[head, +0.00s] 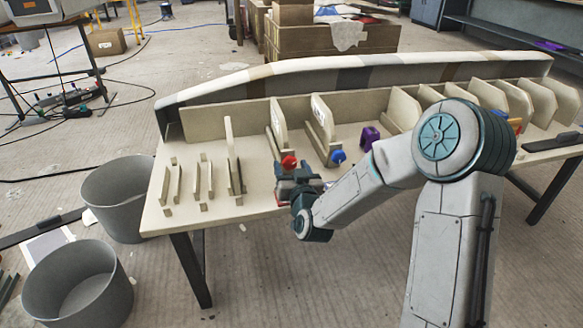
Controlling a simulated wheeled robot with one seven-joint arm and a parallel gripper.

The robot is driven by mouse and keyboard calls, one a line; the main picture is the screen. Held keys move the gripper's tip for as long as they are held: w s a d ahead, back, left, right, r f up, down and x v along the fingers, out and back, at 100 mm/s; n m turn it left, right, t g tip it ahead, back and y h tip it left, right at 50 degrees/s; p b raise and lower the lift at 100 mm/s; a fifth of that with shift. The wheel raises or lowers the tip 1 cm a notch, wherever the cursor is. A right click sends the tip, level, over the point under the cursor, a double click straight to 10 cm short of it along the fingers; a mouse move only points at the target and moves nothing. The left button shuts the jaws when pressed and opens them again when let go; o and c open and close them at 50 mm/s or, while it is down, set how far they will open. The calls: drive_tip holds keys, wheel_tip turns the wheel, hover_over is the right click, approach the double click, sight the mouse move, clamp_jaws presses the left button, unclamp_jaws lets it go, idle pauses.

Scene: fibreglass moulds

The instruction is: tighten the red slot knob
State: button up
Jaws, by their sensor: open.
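The red slot knob (289,162) is a small round red knob on the workbench (255,204), by the left-middle upright panels. My gripper (290,178) is just in front of the knob and overlaps its lower edge in the head view. My gripper is open. The fingertips are small and dark here, and I cannot tell whether they touch the knob or lie around it.
A blue knob (338,157) sits close to the right, with a purple clamp-like piece (369,138) beyond it. Upright cream panels (322,118) stand along the bench. Low slotted strips (205,183) are at left. Grey bins (77,285) stand on the floor at left.

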drive_tip(key=c, duration=1)
drive_tip(key=m, duration=0.4)
drive_tip(key=shift+m, duration=0.3)
drive_tip(key=o, duration=1)
drive_tip(key=shift+s, duration=0.15)
